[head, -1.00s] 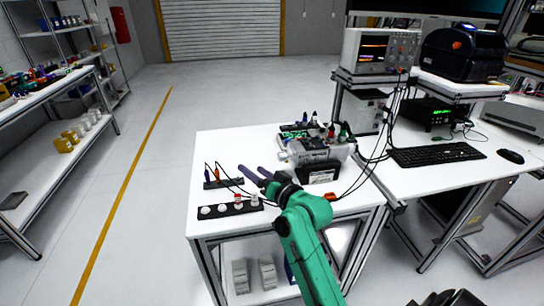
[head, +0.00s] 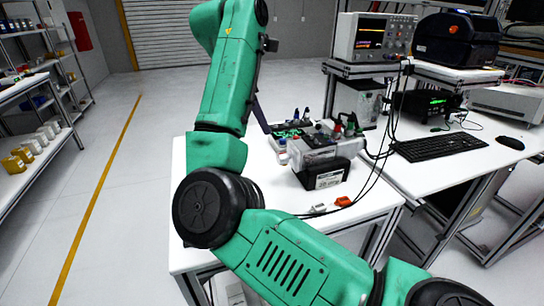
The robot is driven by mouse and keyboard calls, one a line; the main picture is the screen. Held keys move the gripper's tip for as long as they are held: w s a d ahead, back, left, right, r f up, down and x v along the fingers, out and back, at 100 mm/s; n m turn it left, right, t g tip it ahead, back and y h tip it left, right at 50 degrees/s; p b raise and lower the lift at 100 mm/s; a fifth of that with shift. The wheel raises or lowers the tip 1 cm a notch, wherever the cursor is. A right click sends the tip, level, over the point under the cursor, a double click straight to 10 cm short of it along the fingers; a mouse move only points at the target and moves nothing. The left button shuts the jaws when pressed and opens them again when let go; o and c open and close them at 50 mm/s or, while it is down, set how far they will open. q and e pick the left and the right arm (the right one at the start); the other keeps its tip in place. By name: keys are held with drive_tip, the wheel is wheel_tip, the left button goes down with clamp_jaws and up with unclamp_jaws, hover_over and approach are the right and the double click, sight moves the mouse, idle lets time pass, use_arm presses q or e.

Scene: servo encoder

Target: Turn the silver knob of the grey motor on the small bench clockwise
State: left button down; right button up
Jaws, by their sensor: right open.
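The grey motor (head: 312,148) lies on the small white bench (head: 365,200), set on a black block with a white label (head: 325,178). Its silver knob (head: 283,159) is at its left end, small and partly unclear. My right arm fills the middle of the head view, with its links bent up and over the bench. My right gripper (head: 260,115) is mostly hidden behind the arm; a dark purple finger shows above and left of the knob, apparently apart from it. The gripper is open. My left gripper is not in view.
An orange connector (head: 343,201) lies in front. My arm hides the bench's left part.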

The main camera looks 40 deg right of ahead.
sight(280, 155)
drive_tip(key=x, duration=1.4)
drive_tip(key=shift+s+d+f, duration=0.15)
drive_tip(key=shift+s+d, duration=0.1)
drive_tip(key=shift+d, duration=0.15)
clamp_jaws()
